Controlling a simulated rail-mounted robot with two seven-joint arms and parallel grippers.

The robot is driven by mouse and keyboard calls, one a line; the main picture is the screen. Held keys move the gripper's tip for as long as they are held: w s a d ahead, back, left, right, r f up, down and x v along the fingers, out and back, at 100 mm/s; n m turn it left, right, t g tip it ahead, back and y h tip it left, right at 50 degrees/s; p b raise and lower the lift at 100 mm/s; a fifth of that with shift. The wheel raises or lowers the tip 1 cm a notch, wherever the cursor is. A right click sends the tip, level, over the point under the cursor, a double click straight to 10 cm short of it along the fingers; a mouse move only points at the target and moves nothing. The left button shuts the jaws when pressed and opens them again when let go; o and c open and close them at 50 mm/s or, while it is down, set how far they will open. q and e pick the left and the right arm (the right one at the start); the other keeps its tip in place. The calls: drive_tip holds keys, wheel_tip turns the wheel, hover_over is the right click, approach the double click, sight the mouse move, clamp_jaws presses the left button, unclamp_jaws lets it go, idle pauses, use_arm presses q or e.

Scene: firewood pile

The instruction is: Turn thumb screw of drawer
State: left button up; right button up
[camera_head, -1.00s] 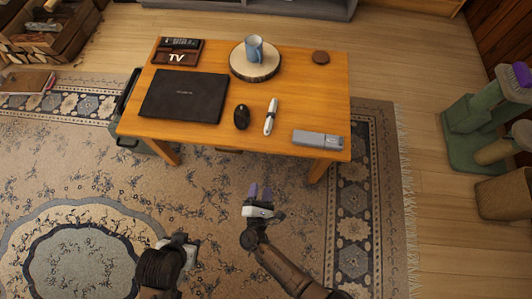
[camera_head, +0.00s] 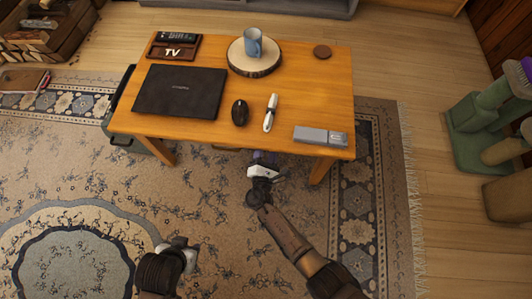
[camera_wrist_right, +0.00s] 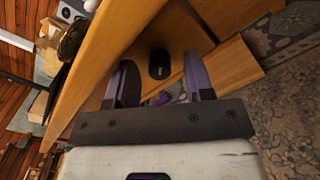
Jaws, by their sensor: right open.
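The wooden table (camera_head: 285,85) stands ahead; its top hides the drawer in the head view. My right gripper (camera_head: 264,158) is at the table's front edge, partly under the top. In the right wrist view its purple fingers (camera_wrist_right: 159,66) are open and spread, with nothing between them in grip. A small dark rounded piece (camera_wrist_right: 159,64) shows on the wood beyond the gap; I cannot tell for sure that it is the thumb screw. A small purple-grey object (camera_wrist_right: 167,97) shows lower in the gap. My left gripper (camera_head: 182,250) hangs low over the rug, jaws unclear.
On the table are a laptop (camera_head: 180,91), a mouse (camera_head: 240,112), a white pen-like item (camera_head: 270,113), a grey box (camera_head: 320,135), a mug (camera_head: 253,42) on a wood slice, a coaster (camera_head: 322,52) and a TV remote holder (camera_head: 174,46).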

drive_tip(key=shift+w, duration=0.15)
drive_tip(key=shift+c, duration=0.4)
clamp_jaws()
drive_tip(key=shift+m+b, duration=0.3)
drive_tip(key=shift+m, duration=9.5)
